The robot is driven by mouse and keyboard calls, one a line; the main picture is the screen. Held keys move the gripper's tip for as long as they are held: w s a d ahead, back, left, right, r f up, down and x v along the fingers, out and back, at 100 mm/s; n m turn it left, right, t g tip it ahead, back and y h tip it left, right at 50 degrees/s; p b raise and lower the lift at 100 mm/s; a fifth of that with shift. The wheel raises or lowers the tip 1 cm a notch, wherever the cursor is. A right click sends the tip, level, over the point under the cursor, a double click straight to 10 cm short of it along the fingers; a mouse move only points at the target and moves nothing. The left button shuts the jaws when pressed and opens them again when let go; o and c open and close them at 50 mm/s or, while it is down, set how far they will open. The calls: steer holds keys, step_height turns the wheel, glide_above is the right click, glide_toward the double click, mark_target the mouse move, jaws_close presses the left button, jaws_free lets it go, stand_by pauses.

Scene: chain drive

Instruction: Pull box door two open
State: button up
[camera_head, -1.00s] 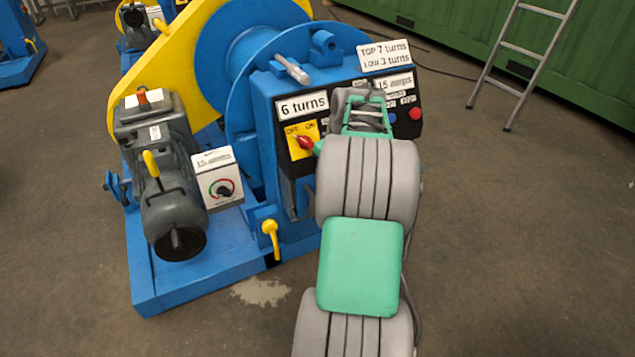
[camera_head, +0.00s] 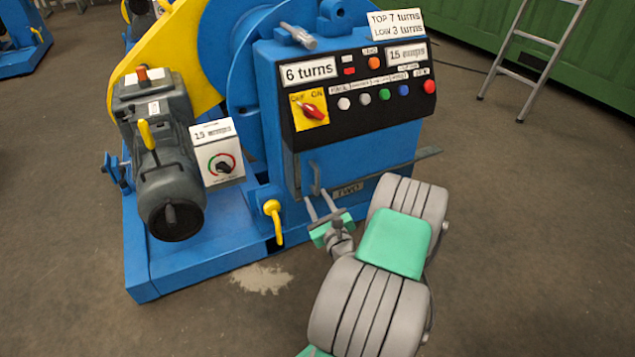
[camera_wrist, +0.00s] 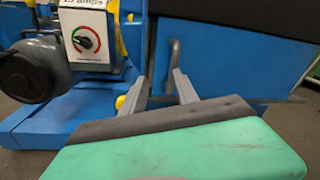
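Box door two is the blue front panel (camera_head: 365,148) below the black control panel, with a "TWO" label (camera_head: 347,188) low on it. Its grey bar handle (camera_head: 316,178) stands upright near the lower left edge; the handle also shows in the wrist view (camera_wrist: 174,52). My gripper (camera_head: 318,204) is just in front of and below the handle. In the wrist view my gripper (camera_wrist: 160,82) has its two fingers apart, with the handle beyond them near the right finger. Nothing is between the fingers. I cannot tell whether the door is fully shut.
A yellow lever (camera_head: 272,220) stands left of my gripper. The black control panel (camera_head: 360,90) with switches and buttons is above the door. A grey strip (camera_head: 410,160) sticks out right of the box. A ladder (camera_head: 530,55) stands back right. The front floor is clear.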

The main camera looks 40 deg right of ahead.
mark_target(318, 183)
steer(key=w+d+m, duration=0.2)
steer(key=w, duration=0.1)
steer(key=w+d+m+h, duration=0.1)
steer(key=w+d+m, duration=0.1)
steer(key=w+d, duration=0.1)
steer(key=shift+w+d+r+m+g+h, duration=0.1)
steer(key=shift+w+d+m+g+h, duration=0.1)
steer(key=shift+m+g+h, duration=0.1)
steer(key=shift+s, duration=0.1)
steer(key=shift+c, duration=0.3)
jaws_close()
stand_by(0.9)
